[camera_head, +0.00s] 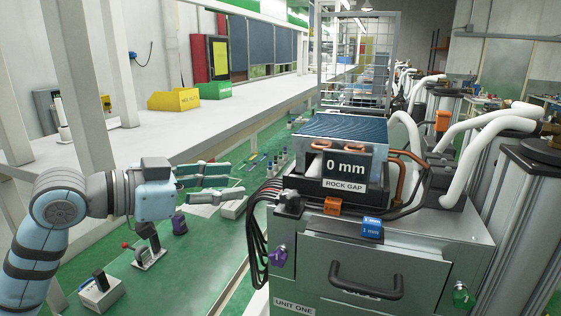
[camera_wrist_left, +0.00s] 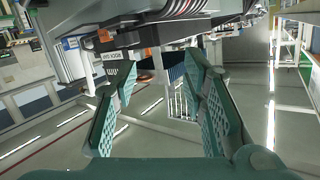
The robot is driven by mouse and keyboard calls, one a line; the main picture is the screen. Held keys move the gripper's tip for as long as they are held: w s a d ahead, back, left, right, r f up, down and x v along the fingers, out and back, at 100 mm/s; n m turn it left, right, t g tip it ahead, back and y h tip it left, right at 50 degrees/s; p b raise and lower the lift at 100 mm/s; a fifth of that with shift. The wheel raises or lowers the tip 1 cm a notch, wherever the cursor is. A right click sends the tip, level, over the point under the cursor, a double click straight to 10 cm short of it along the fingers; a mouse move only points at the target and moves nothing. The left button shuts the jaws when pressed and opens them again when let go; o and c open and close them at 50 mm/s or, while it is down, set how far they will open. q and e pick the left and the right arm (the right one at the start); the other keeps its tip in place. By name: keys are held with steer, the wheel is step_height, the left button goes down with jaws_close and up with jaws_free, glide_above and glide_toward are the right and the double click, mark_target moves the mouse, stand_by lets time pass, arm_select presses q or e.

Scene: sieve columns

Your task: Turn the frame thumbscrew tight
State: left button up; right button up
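My left gripper (camera_head: 236,181) is open and empty, level in the air to the left of the grey cabinet (camera_head: 325,250). In the left wrist view its green fingers (camera_wrist_left: 162,72) stand wide apart with nothing between them. A black knob (camera_head: 290,202) sits on the cabinet's top left corner, right of the fingertips and apart from them. A purple knob (camera_head: 278,256) is on the cabinet's left front and a green knob (camera_head: 462,296) on its right front. I cannot tell for sure which knob is the frame thumbscrew. My right gripper is not in view.
A display reading 0 mm (camera_head: 346,166) stands before a blue ribbed panel (camera_head: 345,128). Orange (camera_head: 332,206) and blue (camera_head: 372,227) tags are on the cabinet's top. Black cables (camera_head: 257,215) hang at its left side. A lever clamp (camera_head: 149,252) stands below my left arm.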

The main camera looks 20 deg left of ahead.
arm_select(q)
step_height(320, 180, up, 7)
steer(key=s+g+p, duration=0.1)
steer(key=s, duration=0.1)
steer(key=g, duration=0.2)
glide_toward(290, 192)
steer(key=shift+h, duration=0.3)
steer(key=p+x, duration=0.1)
steer(key=x, duration=0.7)
steer(key=shift+w+d+f, duration=0.1)
steer(key=shift+f, duration=0.2)
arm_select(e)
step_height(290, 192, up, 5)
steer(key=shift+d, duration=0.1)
arm_select(q)
steer(key=shift+w, duration=0.1)
steer(key=c, duration=0.9)
